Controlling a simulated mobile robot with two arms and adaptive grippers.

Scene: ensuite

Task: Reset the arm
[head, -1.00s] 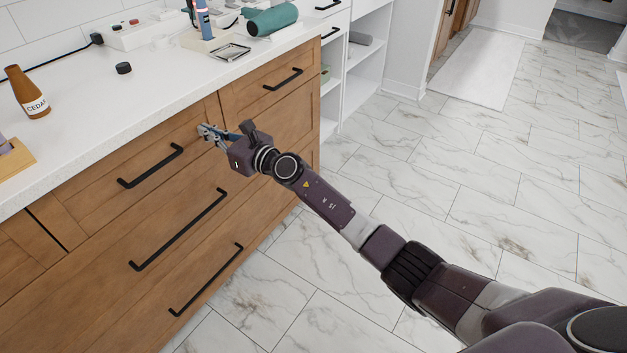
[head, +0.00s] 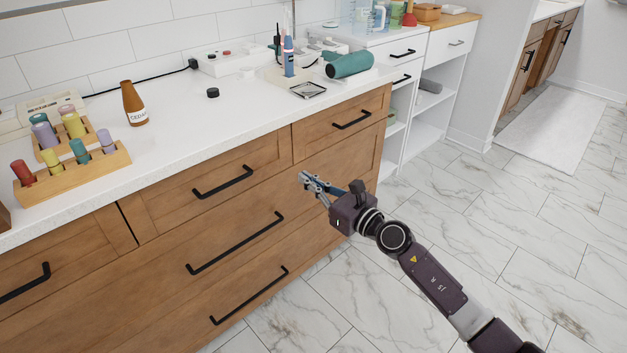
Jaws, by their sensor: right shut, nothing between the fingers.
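My right gripper (head: 306,180) is shut and empty. It is in front of the wooden vanity (head: 160,275), near the drawer fronts and below the countertop edge. The right arm (head: 432,280) comes in from the lower right, with the wrist beside the vanity's right part. A small gap or contact between the fingertips and the wood cannot be told. My left gripper is not in view.
The white countertop (head: 190,140) holds a brown bottle (head: 133,105), a wooden rack (head: 75,175) of coloured bottles, a black cap (head: 212,92) and a teal cylinder (head: 349,65). Black drawer handles (head: 222,182) stick out. The marble floor (head: 500,240) at right is clear.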

